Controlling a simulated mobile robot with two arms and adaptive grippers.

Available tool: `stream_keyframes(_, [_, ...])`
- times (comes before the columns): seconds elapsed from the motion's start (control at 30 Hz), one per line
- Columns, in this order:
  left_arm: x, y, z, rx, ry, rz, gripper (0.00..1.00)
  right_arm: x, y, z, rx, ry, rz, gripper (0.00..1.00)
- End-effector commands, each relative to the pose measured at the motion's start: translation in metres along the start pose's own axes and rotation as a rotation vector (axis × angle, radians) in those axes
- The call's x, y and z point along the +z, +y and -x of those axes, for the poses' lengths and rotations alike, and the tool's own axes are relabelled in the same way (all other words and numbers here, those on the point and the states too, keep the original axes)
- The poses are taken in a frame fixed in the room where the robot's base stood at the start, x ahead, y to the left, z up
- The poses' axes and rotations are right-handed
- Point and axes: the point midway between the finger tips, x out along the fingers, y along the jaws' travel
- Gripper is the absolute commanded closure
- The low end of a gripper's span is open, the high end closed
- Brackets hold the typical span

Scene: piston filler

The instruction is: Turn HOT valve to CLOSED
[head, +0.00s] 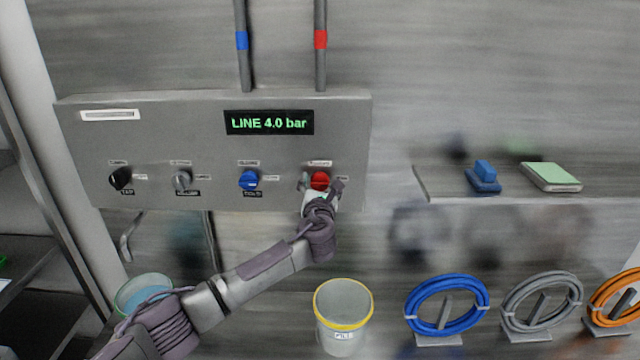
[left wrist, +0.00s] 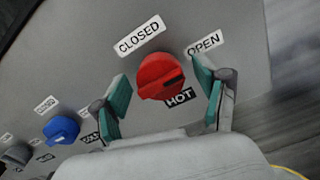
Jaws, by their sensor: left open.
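The red HOT valve knob (head: 320,180) is at the right end of the grey panel. In the left wrist view the red knob (left wrist: 160,77) has its dark pointer mark toward the OPEN label (left wrist: 205,43). The CLOSED label (left wrist: 139,36) is above it, and the HOT label (left wrist: 180,97) is below. My left gripper (head: 322,186) is at the knob. In the left wrist view its fingers (left wrist: 166,90) are open, one on each side of the knob, with gaps visible. My right gripper is not in view.
A blue knob (head: 249,180) sits left of the red one, with grey and black knobs farther left. The display (head: 269,122) reads LINE 4.0 bar. A yellow-rimmed bucket (head: 343,318) stands below. A shelf (head: 520,198) and hose coils are at the right.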

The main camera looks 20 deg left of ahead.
Motion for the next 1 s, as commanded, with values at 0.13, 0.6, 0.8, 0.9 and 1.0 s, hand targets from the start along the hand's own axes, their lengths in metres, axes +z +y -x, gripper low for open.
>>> stream_keyframes(0.13, [0.0000, -0.0003, -0.0005, -0.001, 0.000, 0.000, 0.27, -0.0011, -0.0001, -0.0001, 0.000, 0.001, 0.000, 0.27])
stream_keyframes(0.6, [-0.0004, -0.0002, -0.0002, -0.001, 0.000, 0.000, 0.87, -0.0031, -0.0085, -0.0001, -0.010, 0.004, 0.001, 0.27])
stream_keyframes(0.8, [-0.0007, -0.0004, -0.0001, -0.001, 0.001, 0.014, 0.87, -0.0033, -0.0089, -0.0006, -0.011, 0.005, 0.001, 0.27])
stream_keyframes(0.9, [-0.0012, -0.0006, 0.0000, -0.001, 0.001, 0.039, 0.87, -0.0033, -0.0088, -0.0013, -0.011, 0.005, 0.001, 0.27])
stream_keyframes(1.0, [-0.0018, -0.0007, 0.0000, -0.001, 0.002, 0.083, 0.87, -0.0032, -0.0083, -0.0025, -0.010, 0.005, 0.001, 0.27])
